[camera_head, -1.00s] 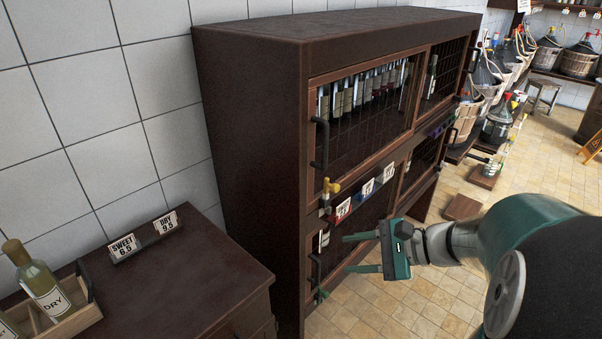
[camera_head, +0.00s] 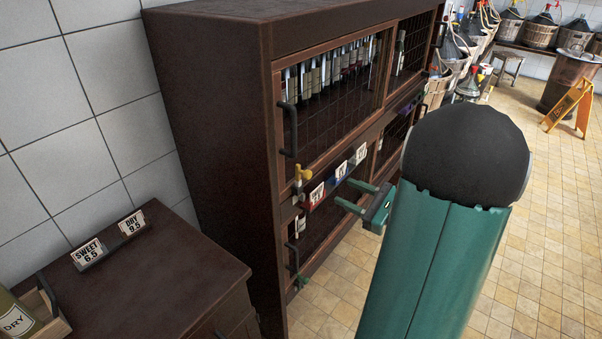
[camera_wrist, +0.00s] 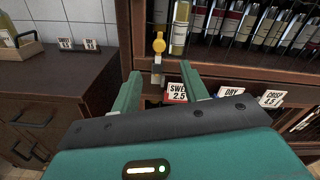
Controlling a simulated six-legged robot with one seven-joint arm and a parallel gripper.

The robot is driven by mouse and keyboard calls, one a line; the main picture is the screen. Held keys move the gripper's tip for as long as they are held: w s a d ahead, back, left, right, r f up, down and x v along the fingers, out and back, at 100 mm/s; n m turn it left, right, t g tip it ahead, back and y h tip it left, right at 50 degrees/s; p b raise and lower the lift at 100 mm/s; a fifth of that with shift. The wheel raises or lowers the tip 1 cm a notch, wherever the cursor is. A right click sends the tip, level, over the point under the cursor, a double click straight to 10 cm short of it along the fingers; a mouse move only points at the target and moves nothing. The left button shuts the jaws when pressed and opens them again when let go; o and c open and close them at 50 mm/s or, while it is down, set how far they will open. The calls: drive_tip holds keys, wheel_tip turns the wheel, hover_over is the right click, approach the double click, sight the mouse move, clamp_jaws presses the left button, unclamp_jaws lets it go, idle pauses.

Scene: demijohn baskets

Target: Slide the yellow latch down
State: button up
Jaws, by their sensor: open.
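The yellow latch (camera_head: 301,174) is on the left part of the dark wooden cabinet's front, between the upper and lower mesh doors. A green latch (camera_head: 301,282) sits lower on the cabinet.
Price cards (camera_head: 341,171) line the rail right of the latch, close to my fingers. A black door handle (camera_head: 288,130) stands out above it. Bottles fill the upper compartment. A dark counter (camera_head: 150,285) with price cards and a bottle is at left.

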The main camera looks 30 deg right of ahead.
sight(310, 176)
drive_tip(key=x, duration=1.3)
drive_tip(key=shift+s, duration=0.1)
drive_tip(key=shift+c, duration=0.2)
